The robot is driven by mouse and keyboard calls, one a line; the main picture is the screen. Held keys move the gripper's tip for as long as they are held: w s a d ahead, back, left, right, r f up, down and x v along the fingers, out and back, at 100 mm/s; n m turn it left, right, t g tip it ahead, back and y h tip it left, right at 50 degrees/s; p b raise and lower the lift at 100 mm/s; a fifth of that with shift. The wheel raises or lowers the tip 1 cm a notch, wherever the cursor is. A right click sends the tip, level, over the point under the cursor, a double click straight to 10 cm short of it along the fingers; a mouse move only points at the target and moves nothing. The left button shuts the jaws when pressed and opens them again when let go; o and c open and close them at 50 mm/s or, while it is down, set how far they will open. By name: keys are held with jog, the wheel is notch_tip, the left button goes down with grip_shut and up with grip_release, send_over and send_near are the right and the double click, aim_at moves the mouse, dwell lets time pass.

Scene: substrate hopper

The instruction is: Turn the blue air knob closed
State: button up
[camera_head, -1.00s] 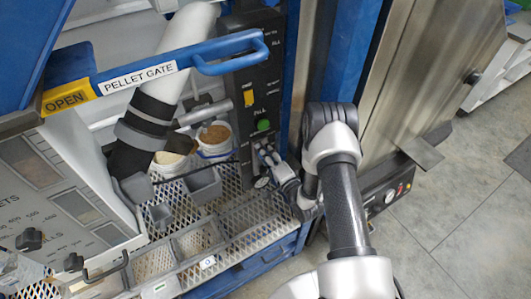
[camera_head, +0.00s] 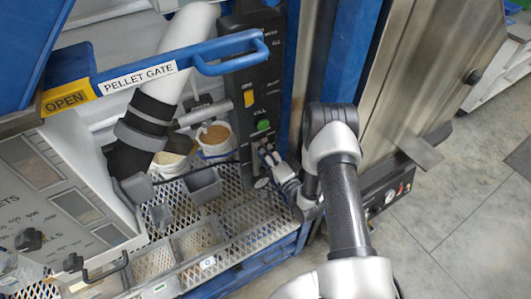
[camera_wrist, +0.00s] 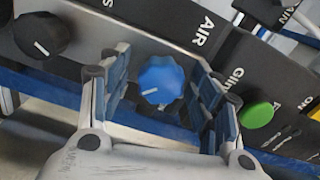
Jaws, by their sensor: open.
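The blue air knob (camera_wrist: 161,81) is on a grey panel in the wrist view, beside the label "AIR" (camera_wrist: 205,30). A white pointer line shows on its face. My gripper (camera_wrist: 160,88) is open, with one blue-padded finger on each side of the knob. A gap shows between the knob and each finger, and I cannot tell how deep the fingers reach around it. In the head view my gripper (camera_head: 268,158) is at the lower part of the black control panel (camera_head: 255,85), and the knob is hidden there.
A green button (camera_wrist: 256,115) is just right of the right finger, and a black knob (camera_wrist: 42,35) is to the left. In the head view, the blue pellet gate handle (camera_head: 180,62), white tubs (camera_head: 215,140) and a mesh shelf (camera_head: 235,205) lie left of my arm.

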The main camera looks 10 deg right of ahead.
jog(key=v, duration=1.2)
dwell(0.4)
